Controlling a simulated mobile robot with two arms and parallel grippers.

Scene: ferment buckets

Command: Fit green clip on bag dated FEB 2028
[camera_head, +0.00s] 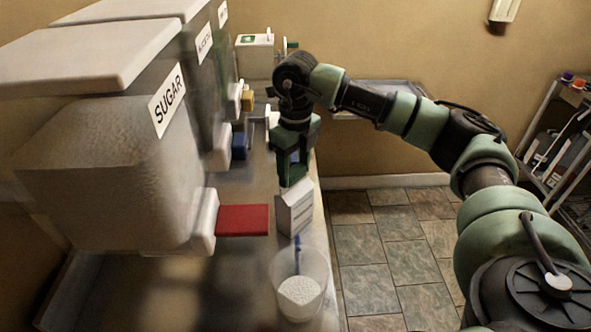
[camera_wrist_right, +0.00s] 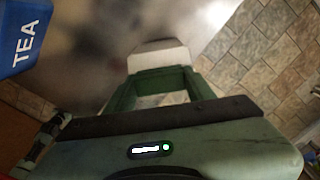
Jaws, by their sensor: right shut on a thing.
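My right gripper (camera_head: 293,180) points down over the counter, its green fingers at the top of a white block-like thing (camera_head: 295,210) with faint grey lines on its face. In the right wrist view the same white thing (camera_wrist_right: 160,56) shows at the tips of the fingers (camera_wrist_right: 160,78), which are shut on it. Whether its base touches the counter I cannot tell. I cannot make out a green clip or a bag dated FEB 2028; no date is legible. My left gripper is out of view.
A large bin labelled SUGAR (camera_head: 125,150) with a red tab (camera_head: 243,220) stands left, more bins behind it. A clear cup (camera_head: 299,285) with white grains and a blue stick stands nearer. A blue TEA piece (camera_wrist_right: 25,42) shows in the wrist view. Tiled floor (camera_head: 385,255) lies right.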

